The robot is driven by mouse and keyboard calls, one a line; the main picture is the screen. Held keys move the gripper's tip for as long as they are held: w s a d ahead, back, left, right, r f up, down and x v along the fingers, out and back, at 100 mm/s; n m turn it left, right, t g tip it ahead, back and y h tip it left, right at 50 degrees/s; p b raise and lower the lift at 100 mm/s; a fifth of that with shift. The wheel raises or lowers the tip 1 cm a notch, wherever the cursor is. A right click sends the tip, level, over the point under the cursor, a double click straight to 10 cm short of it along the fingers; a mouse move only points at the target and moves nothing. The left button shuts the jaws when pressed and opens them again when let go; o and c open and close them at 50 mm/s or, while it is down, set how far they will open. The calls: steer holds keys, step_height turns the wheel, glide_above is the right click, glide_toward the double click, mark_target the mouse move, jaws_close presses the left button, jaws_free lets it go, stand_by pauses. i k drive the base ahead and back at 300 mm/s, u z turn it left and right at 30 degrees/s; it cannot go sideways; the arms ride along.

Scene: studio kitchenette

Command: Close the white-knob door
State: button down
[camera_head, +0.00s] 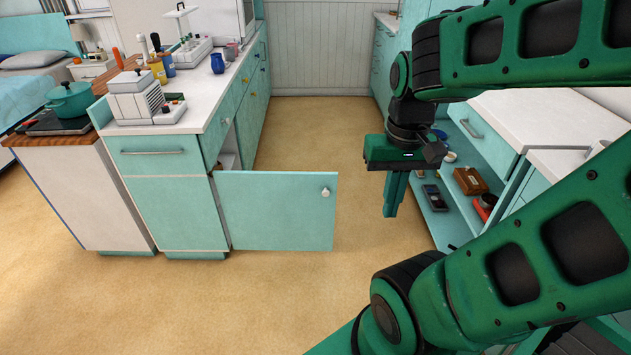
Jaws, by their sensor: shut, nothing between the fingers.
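The white-knob door (270,215) is a teal cabinet door that stands wide open, swung out from the left counter. Its round white knob (326,191) is near the upper right corner of the face toward me. The cabinet opening (228,148) behind it is partly hidden by the door. My gripper (390,212) is shut and empty, pointing down to the right of the door. In the picture it is apart from the knob; the exact depth gap is hard to tell.
The left counter (212,88) carries a white appliance (137,97), jars and a blue jug (217,63). An open shelf (440,220) with small items, including a brown box (470,181), is at the right. The tan floor (310,130) between the counters is clear.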

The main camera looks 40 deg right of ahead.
mark_target(279, 211)
steer(key=i, duration=0.9)
steer(key=z, duration=0.05)
